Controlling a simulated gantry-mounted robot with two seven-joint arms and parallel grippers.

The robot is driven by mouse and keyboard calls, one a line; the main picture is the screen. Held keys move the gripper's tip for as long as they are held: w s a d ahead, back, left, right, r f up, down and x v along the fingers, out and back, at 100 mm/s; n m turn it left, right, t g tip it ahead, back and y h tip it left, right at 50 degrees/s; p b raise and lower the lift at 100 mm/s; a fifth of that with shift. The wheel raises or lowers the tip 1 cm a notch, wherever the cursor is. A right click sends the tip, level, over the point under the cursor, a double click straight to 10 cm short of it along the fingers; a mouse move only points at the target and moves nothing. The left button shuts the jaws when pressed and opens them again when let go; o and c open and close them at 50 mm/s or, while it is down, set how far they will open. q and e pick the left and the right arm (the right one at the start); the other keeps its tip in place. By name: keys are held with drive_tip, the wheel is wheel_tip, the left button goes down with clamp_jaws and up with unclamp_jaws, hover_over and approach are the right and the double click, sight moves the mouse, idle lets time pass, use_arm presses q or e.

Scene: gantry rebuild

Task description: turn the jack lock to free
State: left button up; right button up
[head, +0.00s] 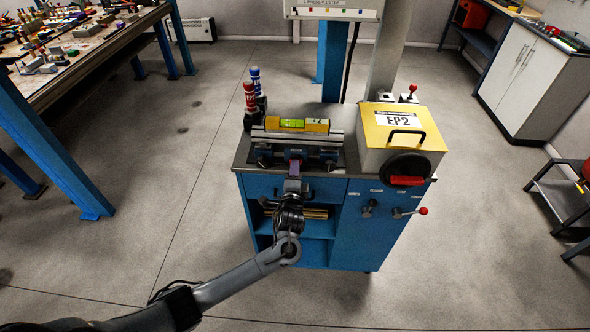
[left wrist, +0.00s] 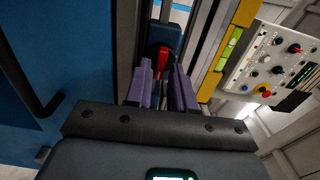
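My left gripper (head: 293,172) is at the front edge of the blue cart's top, below the blue clamp part (head: 296,154) in the middle. In the left wrist view its two purple fingers (left wrist: 162,80) stand apart. A small red lever (left wrist: 163,56) on a dark blue block (left wrist: 165,35) shows between the fingertips; I cannot tell whether they touch it. No label marks it as the jack lock. In the head view the gripper hides this lever. Two labelled levers sit on the cart's front: a dark one (head: 368,208) and a red-knobbed one (head: 411,212). My right gripper is out of view.
A yellow-topped EP2 box (head: 402,130) with a black wheel and red handle stands at the cart's right. A yellow level (head: 297,125) lies on the rail, with red and blue bottles (head: 251,97) behind. A cluttered bench (head: 75,55) is at far left.

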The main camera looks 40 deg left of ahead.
use_arm(q)
drive_tip(key=shift+w+a, duration=0.45)
drive_tip(key=shift+w, duration=0.1)
clamp_jaws()
drive_tip(key=shift+n, duration=0.4)
drive_tip(key=n+p, duration=0.2)
drive_tip(key=n, duration=1.5)
drive_tip(key=shift+p, duration=0.4)
